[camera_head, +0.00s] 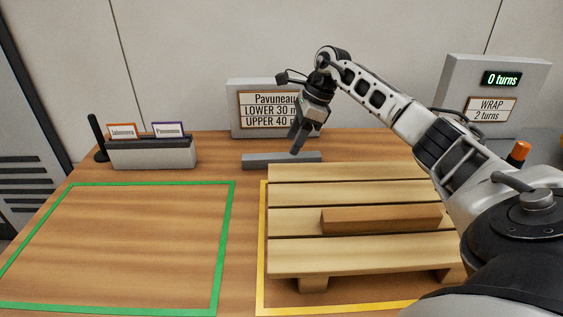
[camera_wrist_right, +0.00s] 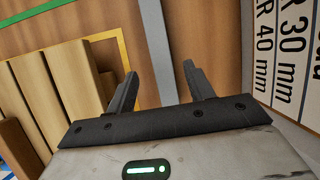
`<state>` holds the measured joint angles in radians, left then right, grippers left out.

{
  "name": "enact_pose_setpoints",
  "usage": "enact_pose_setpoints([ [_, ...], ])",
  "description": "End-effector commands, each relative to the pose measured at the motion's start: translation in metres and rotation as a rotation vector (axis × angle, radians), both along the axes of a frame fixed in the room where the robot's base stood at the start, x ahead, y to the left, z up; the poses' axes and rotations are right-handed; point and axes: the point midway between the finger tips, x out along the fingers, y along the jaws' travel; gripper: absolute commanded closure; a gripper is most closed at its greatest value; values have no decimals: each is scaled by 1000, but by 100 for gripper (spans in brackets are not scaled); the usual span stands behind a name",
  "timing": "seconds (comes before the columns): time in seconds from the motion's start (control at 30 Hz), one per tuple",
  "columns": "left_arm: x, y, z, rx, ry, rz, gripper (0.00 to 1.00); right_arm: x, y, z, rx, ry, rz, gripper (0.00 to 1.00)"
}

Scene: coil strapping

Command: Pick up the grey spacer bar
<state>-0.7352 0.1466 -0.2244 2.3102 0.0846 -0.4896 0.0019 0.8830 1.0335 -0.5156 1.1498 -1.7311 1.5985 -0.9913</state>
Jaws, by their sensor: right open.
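The grey spacer bar (camera_head: 262,161) lies flat on the wooden table behind the pallet, in front of the sign. In the right wrist view the bar (camera_wrist_right: 154,42) runs lengthwise up the picture, lined up between the two fingers. My right gripper (camera_head: 297,150) points down over the right half of the bar, with its fingertips close to it. In the wrist view the right gripper (camera_wrist_right: 160,70) is open with nothing held. Whether the fingers touch the bar cannot be told. My left gripper is not in view.
A slatted pallet (camera_head: 340,258) with a brown wooden bar (camera_head: 381,219) stands in the yellow outline. The sign (camera_head: 235,108) is close behind the grey bar. A card holder (camera_head: 152,154) stands at left. The green-outlined area (camera_head: 115,245) is empty. A turns display (camera_head: 497,75) is at right.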

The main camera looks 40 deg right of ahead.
Motion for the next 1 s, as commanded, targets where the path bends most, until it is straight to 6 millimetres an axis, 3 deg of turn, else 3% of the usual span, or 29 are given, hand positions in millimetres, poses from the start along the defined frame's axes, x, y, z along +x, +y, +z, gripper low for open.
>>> enact_pose_setpoints([
  [0.43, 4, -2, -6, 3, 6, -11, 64, 17, 20, -45, 3, 2, 0, 47],
  [0.73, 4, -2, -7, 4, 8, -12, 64, 18, 21, -49, 1, 0, 0, 47],
  [0.9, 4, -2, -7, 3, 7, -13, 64, 18, 21, -48, 1, 0, 0, 95],
  [1.0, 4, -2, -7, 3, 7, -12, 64, 18, 21, -48, 2, -1, 0, 98],
])
